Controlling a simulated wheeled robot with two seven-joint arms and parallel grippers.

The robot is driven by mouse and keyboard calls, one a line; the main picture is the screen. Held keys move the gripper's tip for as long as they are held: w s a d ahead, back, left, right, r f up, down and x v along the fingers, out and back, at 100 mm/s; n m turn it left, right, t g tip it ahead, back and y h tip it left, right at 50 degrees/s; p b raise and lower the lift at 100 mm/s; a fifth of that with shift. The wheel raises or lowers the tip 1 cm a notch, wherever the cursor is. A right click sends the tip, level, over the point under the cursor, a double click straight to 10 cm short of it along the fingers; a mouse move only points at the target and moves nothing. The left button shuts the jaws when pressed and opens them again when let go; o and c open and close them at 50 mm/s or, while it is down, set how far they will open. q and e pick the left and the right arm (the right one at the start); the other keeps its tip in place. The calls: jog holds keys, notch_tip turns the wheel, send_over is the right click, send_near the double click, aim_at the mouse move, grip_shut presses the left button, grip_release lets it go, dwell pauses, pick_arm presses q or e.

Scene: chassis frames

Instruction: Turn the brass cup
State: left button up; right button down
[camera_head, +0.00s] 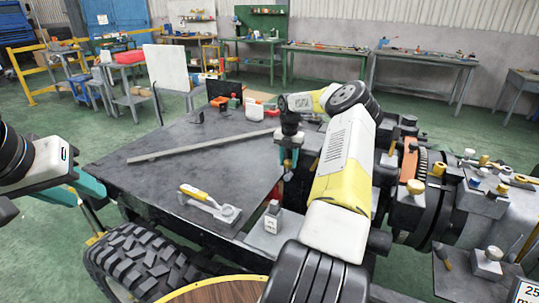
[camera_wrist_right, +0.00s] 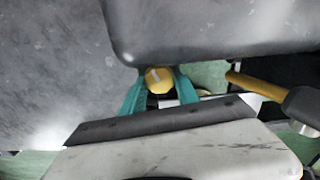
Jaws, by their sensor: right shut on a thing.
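The brass cup (camera_wrist_right: 157,80) shows in the right wrist view as a round yellow top with a pale mark. It sits between the two teal fingers of my right gripper (camera_wrist_right: 159,91), which is shut on it. In the head view my right gripper (camera_head: 288,162) points down at the right edge of the dark table plate, and only a small yellowish bit of the cup shows there. The cup's lower part is hidden.
The dark plate (camera_head: 190,148) carries a long grey bar (camera_head: 200,144) and a yellow-handled tool (camera_head: 208,204). A small grey block (camera_head: 272,216) stands near the front. A large tyre (camera_head: 140,262) is at front left. Machinery with knobs (camera_head: 430,190) crowds the right.

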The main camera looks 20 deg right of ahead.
jog(key=m, duration=0.4)
jog(key=shift+w+a, duration=0.1)
jog(key=shift+m, duration=1.6)
jog(key=c, duration=0.9)
grip_release()
